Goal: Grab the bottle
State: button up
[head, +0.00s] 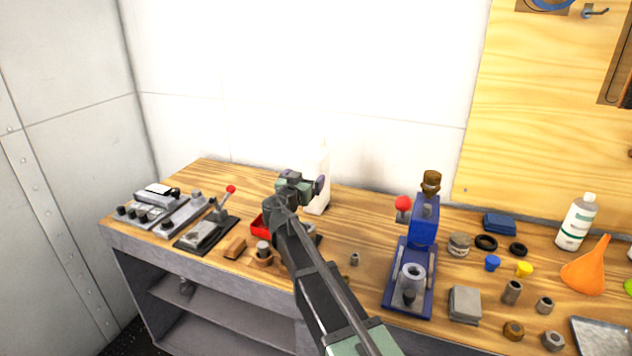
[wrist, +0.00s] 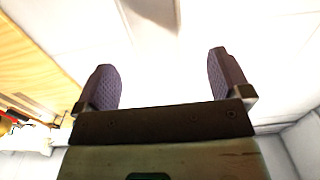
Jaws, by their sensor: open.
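A plain white bottle (head: 320,203) stands upright at the back of the wooden workbench, close to the white wall. My gripper (head: 303,182) is in front of it in the head view and covers part of it. The wrist view shows my gripper (wrist: 163,72) open, with two purple-padded fingers wide apart and nothing seen clearly between them. That view is washed out, so I cannot tell the bottle from the wall there. A second white bottle (head: 576,224) with a green-marked label stands at the far right of the bench.
A blue press (head: 423,225) with a red knob stands right of my arm. A red tray (head: 262,226) and lever devices (head: 207,232) lie to the left. An orange funnel (head: 584,272) and several small parts fill the right. Bare wood (head: 365,215) shows between bottle and press.

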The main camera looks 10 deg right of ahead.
aim_at(315, 167)
jog(key=x, duration=0.8)
jog(key=shift+d+f, duration=0.1)
jog(key=shift+c, duration=0.4)
jog(key=c, duration=1.3)
